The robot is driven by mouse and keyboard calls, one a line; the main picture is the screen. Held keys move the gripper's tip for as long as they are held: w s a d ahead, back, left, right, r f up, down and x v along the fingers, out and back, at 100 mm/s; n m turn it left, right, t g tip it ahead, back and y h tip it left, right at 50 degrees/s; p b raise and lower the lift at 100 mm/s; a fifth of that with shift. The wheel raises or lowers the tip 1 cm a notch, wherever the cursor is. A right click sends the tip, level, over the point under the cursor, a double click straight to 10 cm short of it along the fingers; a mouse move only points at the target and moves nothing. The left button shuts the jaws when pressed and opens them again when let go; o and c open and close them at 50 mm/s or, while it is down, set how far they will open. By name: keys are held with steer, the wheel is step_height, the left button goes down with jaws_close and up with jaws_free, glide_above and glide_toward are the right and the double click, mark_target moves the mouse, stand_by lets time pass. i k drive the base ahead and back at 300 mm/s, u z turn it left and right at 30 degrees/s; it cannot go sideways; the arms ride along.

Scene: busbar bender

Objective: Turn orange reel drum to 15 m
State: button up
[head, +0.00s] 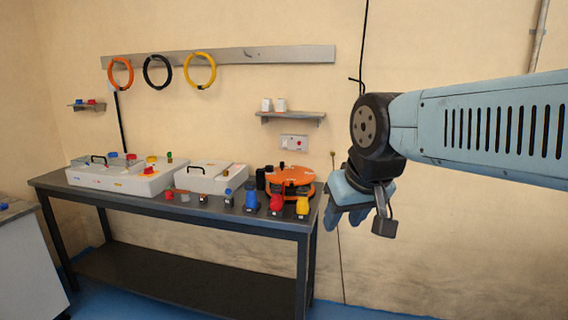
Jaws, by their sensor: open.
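The orange reel drum (291,177) sits at the right end of the dark workbench, with a small black piece on its top. Any length marks on it are too small to read. My gripper (358,222) hangs in the air to the right of the drum, beyond the bench's right end, pointing downward. It is open, and nothing shows between its fingers. It is apart from the drum, and part of it is hidden by my own wrist.
The workbench (170,210) carries white boxes (122,178) at left and blue, red and yellow connectors (276,203) along the front, close before the drum. A wall shelf (290,116) and socket (294,142) are above the drum. A thin cable hangs at right.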

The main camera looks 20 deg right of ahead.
mark_target(295, 176)
steer(key=z, duration=0.6)
steer(key=i, duration=1.75)
steer(key=u, duration=0.7)
steer(key=k, duration=0.9)
steer(key=u, duration=0.15)
steer(key=i, duration=0.95)
steer(key=z, duration=0.1)
